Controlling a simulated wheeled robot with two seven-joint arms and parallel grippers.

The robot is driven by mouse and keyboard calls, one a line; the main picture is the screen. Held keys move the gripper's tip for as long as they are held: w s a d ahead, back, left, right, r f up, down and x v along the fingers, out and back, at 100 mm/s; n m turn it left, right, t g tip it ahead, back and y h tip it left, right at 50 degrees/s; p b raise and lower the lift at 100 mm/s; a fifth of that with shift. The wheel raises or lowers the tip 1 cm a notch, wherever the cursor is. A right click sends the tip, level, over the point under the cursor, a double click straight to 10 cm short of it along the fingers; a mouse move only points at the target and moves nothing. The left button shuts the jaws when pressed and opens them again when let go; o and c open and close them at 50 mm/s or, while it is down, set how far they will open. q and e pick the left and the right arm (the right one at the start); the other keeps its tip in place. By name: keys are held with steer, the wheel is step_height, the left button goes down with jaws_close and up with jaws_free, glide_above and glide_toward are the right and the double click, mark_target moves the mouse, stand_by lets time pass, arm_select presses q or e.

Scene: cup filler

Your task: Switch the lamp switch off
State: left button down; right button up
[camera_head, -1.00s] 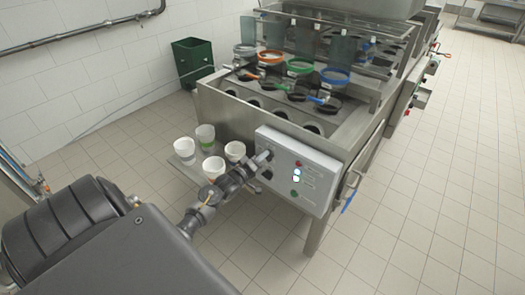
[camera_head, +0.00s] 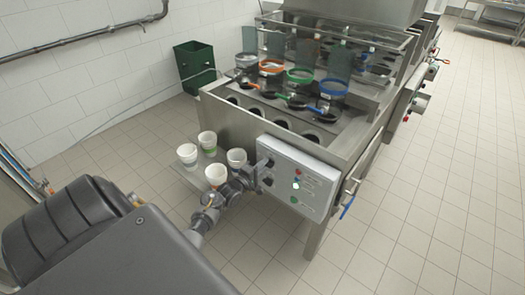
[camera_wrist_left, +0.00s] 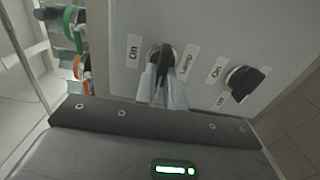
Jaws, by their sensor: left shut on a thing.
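The lamp switch (camera_wrist_left: 164,54) is a dark rotary knob on the grey control panel (camera_wrist_left: 215,30), between an "On" label and a "Lamp" label in the left wrist view. My left gripper (camera_wrist_left: 163,88) is shut on this knob, its two fingers on either side of it. The fingers hide part of the knob, so its exact turn is hard to tell. In the head view my left gripper (camera_head: 250,177) reaches the left side of the panel (camera_head: 318,180). One small white light (camera_head: 296,186) glows on the panel. My right gripper is not in view.
A second dark knob (camera_wrist_left: 243,82) sits close to the right of the lamp switch in the left wrist view. Several white cups (camera_head: 187,155) stand on a low shelf left of the panel. A green bin (camera_head: 194,65) stands behind. Floor at right is clear.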

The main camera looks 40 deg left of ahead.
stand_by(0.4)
arm_select(q)
steer(key=c, duration=1.5)
jaws_free()
steer(key=s+b, duration=0.1)
steer(key=s, duration=0.9)
steer(key=shift+s+d, duration=0.1)
steer(key=shift+s, duration=0.3)
